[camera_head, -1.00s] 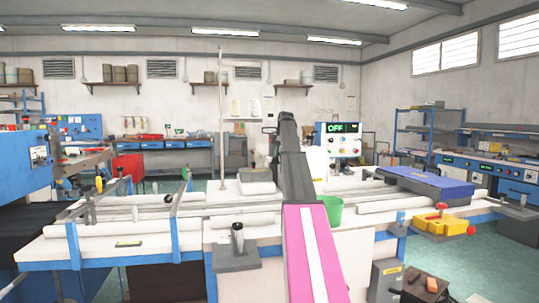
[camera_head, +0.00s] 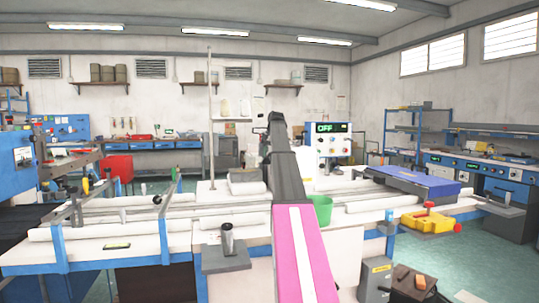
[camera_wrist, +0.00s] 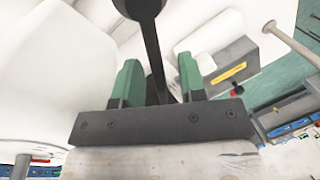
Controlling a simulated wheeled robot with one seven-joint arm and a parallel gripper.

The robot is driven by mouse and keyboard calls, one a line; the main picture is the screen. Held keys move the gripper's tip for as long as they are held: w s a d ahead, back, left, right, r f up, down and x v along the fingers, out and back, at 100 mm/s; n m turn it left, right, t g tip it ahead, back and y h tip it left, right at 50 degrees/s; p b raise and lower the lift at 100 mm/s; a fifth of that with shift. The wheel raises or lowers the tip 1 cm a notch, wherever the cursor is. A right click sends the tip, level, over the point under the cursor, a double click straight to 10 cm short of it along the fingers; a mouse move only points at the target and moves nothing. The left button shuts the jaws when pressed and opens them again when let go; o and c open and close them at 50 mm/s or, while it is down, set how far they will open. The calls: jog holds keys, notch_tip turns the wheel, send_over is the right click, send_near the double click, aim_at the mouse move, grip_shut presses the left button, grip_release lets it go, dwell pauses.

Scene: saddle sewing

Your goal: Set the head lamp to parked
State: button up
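In the wrist view my gripper (camera_wrist: 159,62) has two green fingers standing apart. A black stalk (camera_wrist: 154,55) with a wider rounded top runs between them, with gaps visible on both sides. It may be part of the head lamp, but I cannot tell for sure. In the head view my arm reaches away over the white table, and my gripper is hidden at its far end. I cannot make out the head lamp there. A white control panel (camera_head: 327,146) with a display reading OFF stands just right of my arm's far end.
The long white table (camera_head: 140,255) carries rails and rolls at left. A green bin (camera_head: 322,210) is close to my arm's right side. A grey post (camera_head: 211,115) rises left of my arm.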

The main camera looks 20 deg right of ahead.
jog(key=shift+r, duration=0.1)
notch_tip(320, 180, up, 10)
jog(key=s+d, duration=0.1)
jog(key=shift+d+r, duration=0.25)
jog(key=shift+d, duration=0.1)
jog(key=shift+s, duration=0.1)
jog(key=shift+c, duration=0.4)
